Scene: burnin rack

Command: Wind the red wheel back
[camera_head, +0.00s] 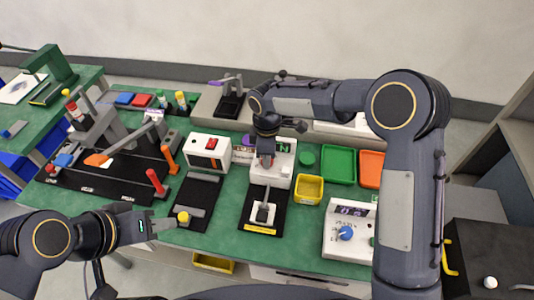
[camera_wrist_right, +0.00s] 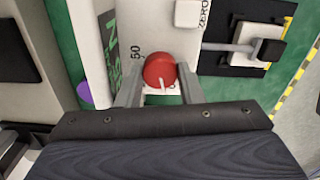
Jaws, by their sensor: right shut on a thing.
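The red wheel (camera_wrist_right: 159,70) has a white mark on its near rim. It sits on a white panel printed with "50" and "ZERO". My right gripper (camera_wrist_right: 160,88) is shut on the wheel, one finger at each side of it. In the head view my right gripper (camera_head: 267,163) reaches down onto the white unit (camera_head: 281,177) at the middle of the bench, hiding most of the wheel. My left gripper (camera_head: 168,225) is at the front left edge of the bench, away from the wheel. Whether its fingers are apart is unclear.
A black plate with a lever (camera_head: 263,213) lies in front of the unit. Yellow (camera_head: 309,190), green (camera_head: 338,165) and orange (camera_head: 371,169) bins stand to its right. A white box with a blue knob (camera_head: 346,232) is at the front right. A black fixture board (camera_head: 115,189) lies left.

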